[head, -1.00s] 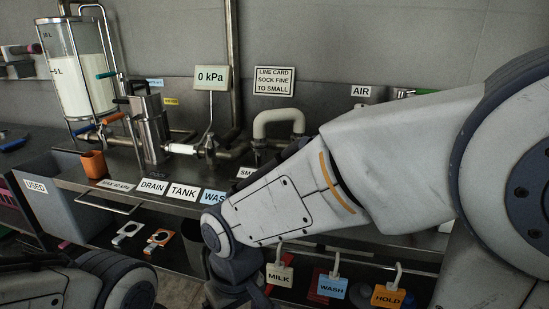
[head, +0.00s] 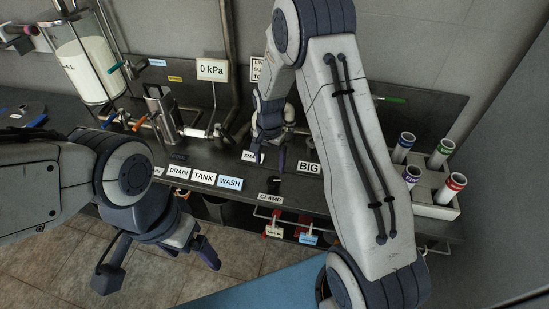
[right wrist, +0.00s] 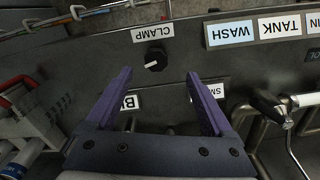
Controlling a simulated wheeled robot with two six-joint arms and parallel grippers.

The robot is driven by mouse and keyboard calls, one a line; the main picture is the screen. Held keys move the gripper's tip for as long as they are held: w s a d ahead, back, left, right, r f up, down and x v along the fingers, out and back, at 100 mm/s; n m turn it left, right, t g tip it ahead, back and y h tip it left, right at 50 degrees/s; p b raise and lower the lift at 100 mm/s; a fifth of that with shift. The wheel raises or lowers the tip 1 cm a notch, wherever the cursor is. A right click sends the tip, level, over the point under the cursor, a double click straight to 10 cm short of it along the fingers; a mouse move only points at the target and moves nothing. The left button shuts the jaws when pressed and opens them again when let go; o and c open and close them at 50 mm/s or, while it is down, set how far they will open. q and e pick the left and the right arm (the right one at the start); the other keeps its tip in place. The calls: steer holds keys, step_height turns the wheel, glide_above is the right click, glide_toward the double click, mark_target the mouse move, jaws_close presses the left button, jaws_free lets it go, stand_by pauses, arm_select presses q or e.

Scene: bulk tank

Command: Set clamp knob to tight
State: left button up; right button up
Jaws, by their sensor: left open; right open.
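The clamp knob (right wrist: 156,59) is a small black dial with a white mark. In the right wrist view it lies between and just beyond my right fingertips, beside the upside-down CLAMP label (right wrist: 153,32); the mark points to the lower left there. In the head view the knob (head: 277,181) sits near the bench's front edge, above the CLAMP label (head: 270,198). My right gripper (right wrist: 158,74) is open and empty, apart from the knob; in the head view it (head: 269,160) hangs over the bench. My left gripper (head: 158,268) is open and empty in front of the bench.
DRAIN, TANK and WASH labels (head: 230,183) line the front edge. BIG (head: 309,167) and SMALL labels lie near the knob. Pipes (head: 190,132) stand behind. A rack of colour-banded tubes (head: 434,205) is at right. Hanging tags (head: 308,239) are below the edge.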

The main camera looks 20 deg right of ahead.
mark_target(274, 180)
steer(key=shift+m, duration=0.5)
steer(key=f+p, duration=0.1)
steer(key=f, duration=0.2)
steer(key=d+f+p, duration=0.1)
steer(key=f, duration=0.2)
steer(key=f+p, duration=0.1)
steer(key=f, duration=0.3)
steer(key=shift+w+d, duration=0.3)
steer(key=shift+d, duration=0.05)
arm_select(q)
step_height(274, 180, up, 5)
steer(key=shift+f, duration=0.1)
arm_select(e)
steer(key=shift+r, duration=0.1)
steer(key=c, duration=1.4)
steer(key=shift+o, duration=0.2)
